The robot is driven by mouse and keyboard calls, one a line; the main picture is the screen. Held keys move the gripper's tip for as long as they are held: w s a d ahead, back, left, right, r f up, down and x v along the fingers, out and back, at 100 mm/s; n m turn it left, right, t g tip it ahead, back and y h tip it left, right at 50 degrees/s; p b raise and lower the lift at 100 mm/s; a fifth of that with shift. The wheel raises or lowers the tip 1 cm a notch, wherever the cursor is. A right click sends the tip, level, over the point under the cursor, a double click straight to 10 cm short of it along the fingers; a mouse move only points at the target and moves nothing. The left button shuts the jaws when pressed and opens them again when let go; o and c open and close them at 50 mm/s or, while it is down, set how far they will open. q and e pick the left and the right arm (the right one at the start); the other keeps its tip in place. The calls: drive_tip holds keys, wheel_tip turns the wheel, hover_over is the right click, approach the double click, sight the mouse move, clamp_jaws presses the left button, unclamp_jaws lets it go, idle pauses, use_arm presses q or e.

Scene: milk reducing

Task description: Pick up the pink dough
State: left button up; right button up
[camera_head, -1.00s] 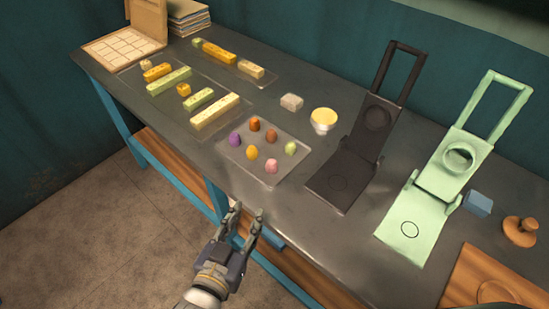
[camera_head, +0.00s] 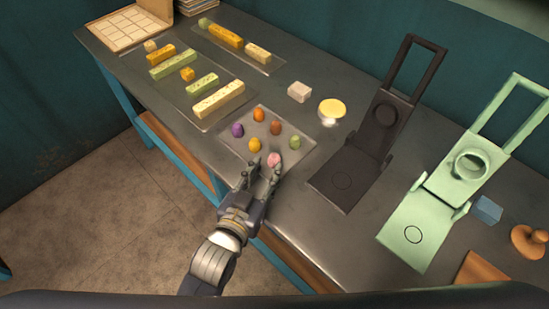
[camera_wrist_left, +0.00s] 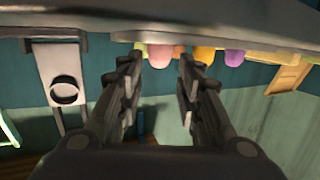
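The pink dough (camera_head: 274,159) is a small rounded lump at the near corner of a clear tray (camera_head: 305,148), beside several other coloured lumps. My left gripper (camera_head: 263,177) is open and empty at the tray's near edge. Its right fingertip is close to the pink dough and partly overlaps it in the picture; I cannot tell whether they touch. In the left wrist view, which looks upside down, the pink dough (camera_wrist_left: 160,56) shows between the open fingers (camera_wrist_left: 159,62), beyond the tips. My right gripper is not in view.
Next to the pink dough are a yellow lump (camera_head: 254,145) and a green lump (camera_head: 295,142). A black press (camera_head: 342,182) and a green press (camera_head: 412,235) stand to the right. Trays of dough bars (camera_head: 218,99) lie to the left.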

sight(273, 160)
use_arm(q)
drive_tip(key=shift+p+x, duration=0.35)
drive_tip(key=shift+x, duration=1.95)
drive_tip(key=shift+s+f, duration=0.1)
drive_tip(key=c, duration=0.5)
drive_tip(key=shift+c, duration=0.2)
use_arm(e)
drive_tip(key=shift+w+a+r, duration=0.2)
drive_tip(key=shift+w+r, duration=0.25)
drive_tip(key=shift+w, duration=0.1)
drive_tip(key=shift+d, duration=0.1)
use_arm(q)
drive_tip(key=shift+r, duration=0.35)
drive_tip(key=r, duration=0.2)
drive_tip(key=shift+s+a+r, duration=0.1)
drive_tip(key=shift+s+r, duration=0.25)
drive_tip(key=f+b+v, duration=0.1)
drive_tip(key=b+v, duration=0.2)
drive_tip(key=v, duration=1.2)
drive_tip(key=shift+a+f, duration=0.3)
drive_tip(key=shift+a, duration=0.05)
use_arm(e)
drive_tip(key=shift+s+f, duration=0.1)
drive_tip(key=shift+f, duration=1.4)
